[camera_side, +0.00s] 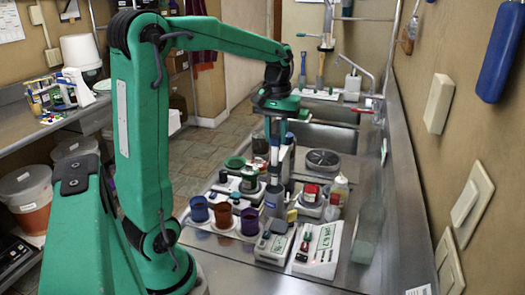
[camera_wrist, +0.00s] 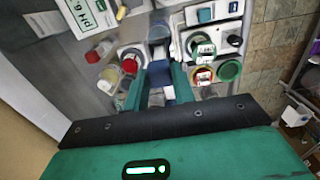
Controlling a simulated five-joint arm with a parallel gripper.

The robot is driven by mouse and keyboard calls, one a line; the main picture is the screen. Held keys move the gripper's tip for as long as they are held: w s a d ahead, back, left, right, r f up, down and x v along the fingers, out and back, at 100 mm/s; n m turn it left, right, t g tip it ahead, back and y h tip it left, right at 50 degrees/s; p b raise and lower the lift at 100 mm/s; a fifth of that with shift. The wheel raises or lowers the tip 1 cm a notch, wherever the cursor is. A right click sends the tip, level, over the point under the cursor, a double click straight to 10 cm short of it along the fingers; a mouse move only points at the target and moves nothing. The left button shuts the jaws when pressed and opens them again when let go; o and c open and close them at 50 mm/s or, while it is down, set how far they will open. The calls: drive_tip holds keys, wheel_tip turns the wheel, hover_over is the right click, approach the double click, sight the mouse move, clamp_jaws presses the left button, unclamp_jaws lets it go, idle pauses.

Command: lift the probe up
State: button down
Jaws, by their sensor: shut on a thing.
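My gripper (camera_side: 276,136) points down over the middle of the crowded counter. Its green fingers also show in the wrist view (camera_wrist: 159,82), closed around a blue piece of the probe (camera_wrist: 158,69). In the side view a small blue top (camera_side: 290,138) shows beside the fingers. The probe's lower part is hidden among the fingers and the things around it, so I cannot tell whether its tip is clear of what stands below. A white meter with a pH label (camera_side: 318,248) lies at the front.
Blue (camera_side: 199,208), brown (camera_side: 223,214) and purple (camera_side: 250,221) cups stand front left of the gripper. A red-capped jar (camera_side: 310,193) and a white bottle (camera_side: 340,188) stand close on its right. A round steel scale plate (camera_side: 322,159) is behind. The wall bounds the right side.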

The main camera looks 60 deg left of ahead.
drive_tip(key=shift+r, duration=0.4)
drive_tip(key=c, duration=1.6)
unclamp_jaws()
drive_tip(key=o, duration=0.4)
drive_tip(key=shift+o, duration=0.2)
drive_tip(key=shift+f, duration=0.1)
drive_tip(key=shift+r, duration=3.95)
